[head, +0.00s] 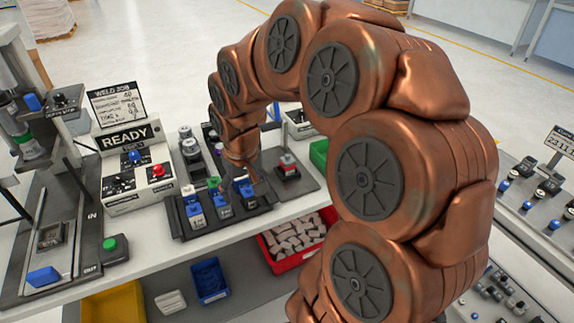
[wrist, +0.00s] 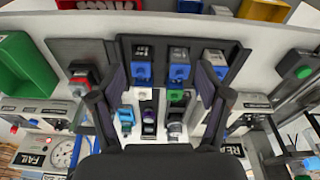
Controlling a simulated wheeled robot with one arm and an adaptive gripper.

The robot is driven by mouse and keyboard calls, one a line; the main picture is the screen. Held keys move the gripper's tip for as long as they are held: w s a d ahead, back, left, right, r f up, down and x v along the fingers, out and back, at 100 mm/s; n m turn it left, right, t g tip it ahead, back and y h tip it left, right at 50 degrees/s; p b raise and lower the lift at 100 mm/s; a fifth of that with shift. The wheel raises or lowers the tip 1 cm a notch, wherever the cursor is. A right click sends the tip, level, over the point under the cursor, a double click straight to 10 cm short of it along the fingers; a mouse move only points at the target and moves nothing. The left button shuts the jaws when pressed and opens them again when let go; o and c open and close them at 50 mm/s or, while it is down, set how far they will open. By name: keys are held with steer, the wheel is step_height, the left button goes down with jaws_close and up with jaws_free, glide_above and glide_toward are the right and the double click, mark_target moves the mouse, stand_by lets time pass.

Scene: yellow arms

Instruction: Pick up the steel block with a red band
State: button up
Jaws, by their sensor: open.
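The steel block with a red band (head: 288,165) stands on a dark square plate on the bench, right of my gripper in the head view. In the wrist view the block (wrist: 83,74) is at the left, just outside the left finger and partly next to its tip. My gripper (wrist: 160,88) is open and empty, with its fingers spread above the black tray area. In the head view my gripper (head: 241,178) hangs over the tray, partly hidden by my arm.
A black tray (head: 183,236) with several blue-and-grey blocks lies below my gripper. Other small parts stand behind it. A READY control box (head: 138,180) is at the left. A green bin (head: 319,154) is right of the red-banded block.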

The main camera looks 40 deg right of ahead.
steer(key=w+d+f+m+t, duration=0.15)
steer(key=w+d, duration=0.45)
steer(key=d, duration=0.6)
steer(key=m+h, duration=0.2)
steer(key=m, duration=0.1)
glide_above(288, 156)
steer(key=s+a, duration=0.1)
steer(key=s, duration=0.1)
steer(key=f, duration=0.1)
steer(key=shift+n+t, duration=0.25)
steer(key=shift+t, duration=0.1)
steer(key=shift+a+p+x, duration=0.15)
steer(key=shift+p+x, duration=0.95)
steer(key=shift+x, duration=0.85)
steer(key=shift+a+p+x, duration=0.1)
steer(key=shift+p+x, duration=1)
steer(key=shift+x, duration=0.9)
steer(key=shift+c, duration=0.3)
steer(key=shift+f, duration=0.1)
jaws_close()
